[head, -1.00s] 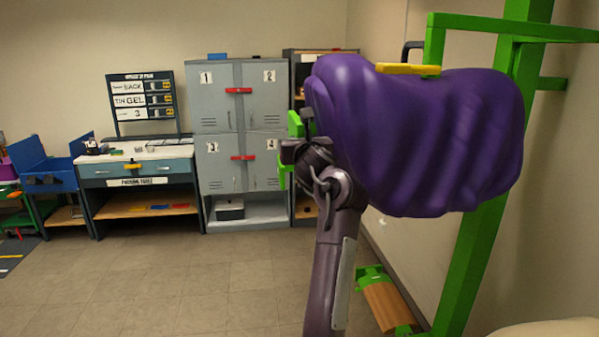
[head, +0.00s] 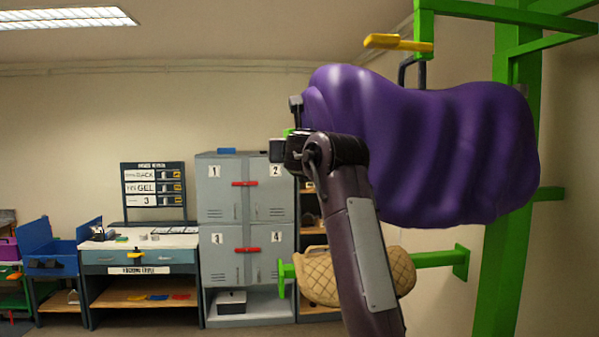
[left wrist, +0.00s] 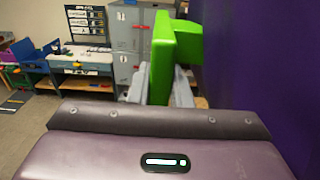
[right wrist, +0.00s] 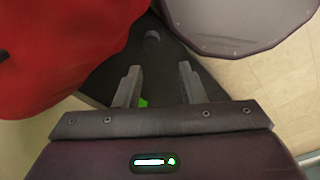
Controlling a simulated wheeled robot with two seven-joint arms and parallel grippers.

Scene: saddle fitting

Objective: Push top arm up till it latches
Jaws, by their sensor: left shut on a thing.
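A purple covered bulk (head: 430,150), which seems to sit over the top arm, reaches left from the green post (head: 507,250). The cover hides most of that arm. My left gripper (head: 292,145) is at its left end, shut on a green end piece, also seen in the left wrist view (left wrist: 163,55). A yellow bar (head: 398,42) on a green frame (head: 425,25) shows above the purple bulk, with a black loop (head: 405,72) just below it. Whether anything is latched cannot be told. My right gripper (right wrist: 159,72) shows only in the right wrist view, open and empty.
A quilted tan pad (head: 335,283) hangs over a lower green arm (head: 435,258), partly behind my left arm. Grey lockers (head: 225,240) and a packing table (head: 140,258) stand at the back. A red thing (right wrist: 60,60) is close to my right gripper.

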